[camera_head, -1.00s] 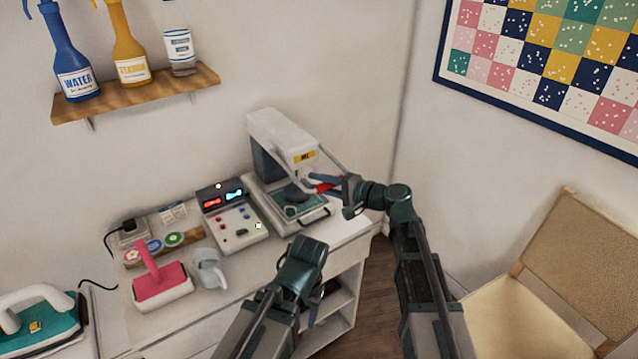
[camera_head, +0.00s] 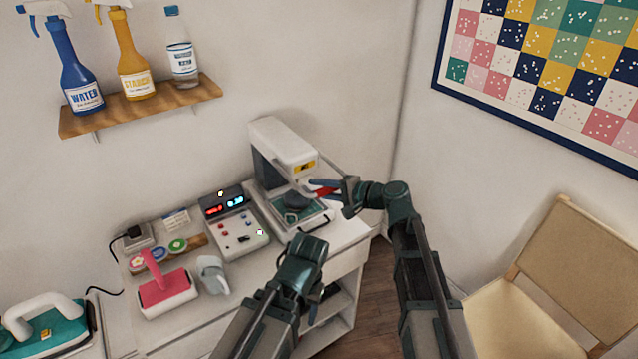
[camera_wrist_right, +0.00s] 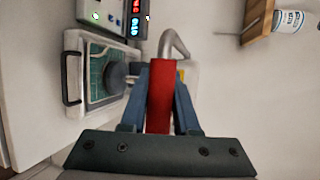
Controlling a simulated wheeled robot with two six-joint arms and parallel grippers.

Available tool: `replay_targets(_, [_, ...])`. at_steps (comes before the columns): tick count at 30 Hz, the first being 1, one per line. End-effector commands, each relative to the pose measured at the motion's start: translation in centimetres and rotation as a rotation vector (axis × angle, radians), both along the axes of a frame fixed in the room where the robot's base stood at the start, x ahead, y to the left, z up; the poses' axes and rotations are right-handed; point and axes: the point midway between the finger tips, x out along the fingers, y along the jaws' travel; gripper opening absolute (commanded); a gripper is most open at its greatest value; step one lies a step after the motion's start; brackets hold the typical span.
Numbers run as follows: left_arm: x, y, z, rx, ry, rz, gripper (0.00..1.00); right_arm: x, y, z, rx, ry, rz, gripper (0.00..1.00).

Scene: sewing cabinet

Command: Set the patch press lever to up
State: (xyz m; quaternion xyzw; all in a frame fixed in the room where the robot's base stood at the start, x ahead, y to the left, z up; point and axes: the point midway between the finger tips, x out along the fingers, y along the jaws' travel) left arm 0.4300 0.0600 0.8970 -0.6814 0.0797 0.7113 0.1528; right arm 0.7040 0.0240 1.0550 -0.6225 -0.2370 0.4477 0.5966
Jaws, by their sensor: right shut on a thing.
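The patch press (camera_head: 284,145) is white with a dark column and stands at the right end of the white cabinet top. Its lever has a red handle (camera_head: 323,192) at the press's right front side, below the top of the head. My right gripper (camera_head: 326,190) is shut on this handle. In the right wrist view the red handle (camera_wrist_right: 160,95) sits between the blue fingers, and a bent grey lever rod (camera_wrist_right: 173,42) shows beyond it. The dark round pad (camera_wrist_right: 116,78) is over the green bed. My left gripper (camera_head: 306,246) is over the cabinet's front edge; its fingertips are hidden.
A control box (camera_head: 235,225) with lit displays stands left of the press. A pink-based tool (camera_head: 166,290), a grey-white item (camera_head: 213,275) and an iron (camera_head: 48,320) are further left. A bottle shelf (camera_head: 140,107) hangs above. A chair (camera_head: 540,270) stands at right.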

Motion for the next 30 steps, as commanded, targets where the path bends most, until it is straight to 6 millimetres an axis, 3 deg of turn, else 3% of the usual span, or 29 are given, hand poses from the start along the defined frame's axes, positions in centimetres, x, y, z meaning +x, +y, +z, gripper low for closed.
replay_targets(1, [0.0,0.0,2.4,0.0,0.0,0.0,0.59,0.1,0.0,1.9,-0.014,0.021,0.0,0.0])
replay_targets(9, [0.0,0.0,8.8,0.0,0.0,0.0,0.59,0.4,0.2,5.0,-0.12,0.167,0.0,0.0])
replay_targets(24, [0.0,0.0,19.8,-0.002,0.0,0.007,0.59,2.0,1.2,10.4,-0.331,0.455,0.0,0.0])
replay_targets(30, [0.0,0.0,23.0,-0.003,0.0,0.013,0.59,3.0,2.0,12.1,-0.403,0.554,-0.002,0.0])
